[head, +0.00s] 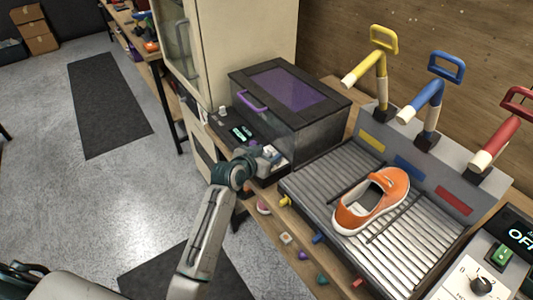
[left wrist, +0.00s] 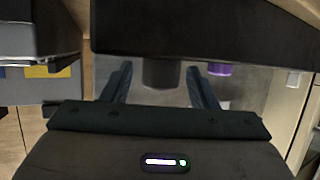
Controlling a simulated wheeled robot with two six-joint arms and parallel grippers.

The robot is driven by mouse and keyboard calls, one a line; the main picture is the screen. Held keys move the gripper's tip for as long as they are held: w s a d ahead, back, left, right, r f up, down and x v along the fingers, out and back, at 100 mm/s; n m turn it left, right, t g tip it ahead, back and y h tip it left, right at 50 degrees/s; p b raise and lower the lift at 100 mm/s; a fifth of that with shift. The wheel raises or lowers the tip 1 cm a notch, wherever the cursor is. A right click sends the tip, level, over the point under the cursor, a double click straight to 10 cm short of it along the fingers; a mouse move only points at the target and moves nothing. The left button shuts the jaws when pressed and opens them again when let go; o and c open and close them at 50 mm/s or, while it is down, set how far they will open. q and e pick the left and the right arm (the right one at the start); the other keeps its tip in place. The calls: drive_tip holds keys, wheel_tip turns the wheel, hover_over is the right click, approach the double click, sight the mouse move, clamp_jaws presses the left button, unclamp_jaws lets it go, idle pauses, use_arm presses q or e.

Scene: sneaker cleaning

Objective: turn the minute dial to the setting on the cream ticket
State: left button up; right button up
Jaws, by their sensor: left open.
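My left gripper (head: 268,158) is at the front panel of the dark box with a purple window lid (head: 287,87). In the left wrist view its fingers (left wrist: 160,85) are open, with a dark round knob (left wrist: 162,74) between or just beyond their tips; I cannot tell whether they touch it. This knob appears to be the box's dial; its setting is hidden. A lit green display (head: 240,133) is on the panel, too small to read. A small pale piece (head: 222,111) is at the panel's far end; I cannot tell whether it is the cream ticket. The right gripper is not in view.
An orange sneaker (head: 372,200) lies on the ribbed tray (head: 423,240). Yellow (head: 383,38), blue (head: 446,67) and red (head: 517,103) handles stand behind it. Another black dial (head: 481,285) on a white plate is at lower right, beside an "OFF" display (head: 521,237).

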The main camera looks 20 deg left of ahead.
use_arm(q)
drive_tip(key=c, duration=1)
drive_tip(key=shift+o, duration=0.2)
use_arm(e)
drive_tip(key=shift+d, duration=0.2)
